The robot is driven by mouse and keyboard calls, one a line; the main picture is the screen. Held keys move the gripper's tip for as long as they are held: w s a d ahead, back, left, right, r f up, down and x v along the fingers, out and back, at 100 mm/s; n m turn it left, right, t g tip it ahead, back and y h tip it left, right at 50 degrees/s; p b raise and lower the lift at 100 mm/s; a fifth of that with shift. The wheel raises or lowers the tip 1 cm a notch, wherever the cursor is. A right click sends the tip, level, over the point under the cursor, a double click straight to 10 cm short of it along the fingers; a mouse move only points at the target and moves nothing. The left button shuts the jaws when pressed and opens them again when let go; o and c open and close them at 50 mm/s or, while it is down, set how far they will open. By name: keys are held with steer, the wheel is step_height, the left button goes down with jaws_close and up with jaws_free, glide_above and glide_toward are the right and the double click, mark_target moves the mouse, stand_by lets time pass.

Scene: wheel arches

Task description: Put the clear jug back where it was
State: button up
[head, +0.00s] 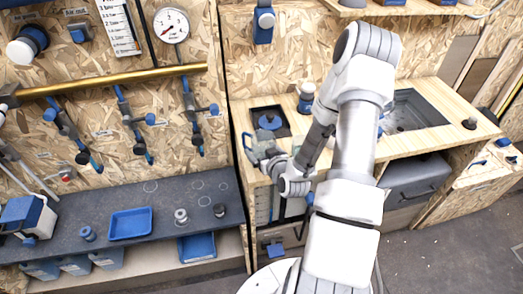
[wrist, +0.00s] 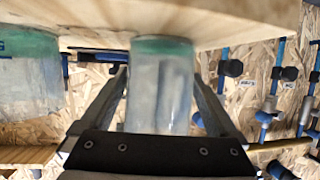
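The clear jug (head: 261,145) has a blue handle on its left side. In the head view it is at the left end of the wooden counter, just beyond my gripper (head: 273,163). In the wrist view the picture is upside down. A clear vessel with a green end (wrist: 160,85), seemingly the jug, stands between the fingers of my gripper (wrist: 161,74). The fingertips meet its two sides, so the gripper looks shut on it. Its green end is at the counter's edge (wrist: 230,22); I cannot tell whether it touches. My palm hides its near part.
Another clear vessel with a green end (wrist: 30,75) is close by on the left in the wrist view. A dark square with a round blue piece (head: 269,121) and a bottle (head: 306,98) are behind the jug. A sink (head: 412,112) is at right. Clamps (head: 133,123) hang at left.

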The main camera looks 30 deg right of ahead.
steer(key=shift+r, duration=0.2)
steer(key=v, duration=0.4)
steer(key=p+v, duration=0.1)
steer(key=v, duration=0.2)
steer(key=shift+w+r, duration=0.15)
steer(key=shift+r, duration=0.1)
steer(key=p+v, duration=0.5)
steer(key=p, duration=0.2)
steer(key=shift+f, duration=0.2)
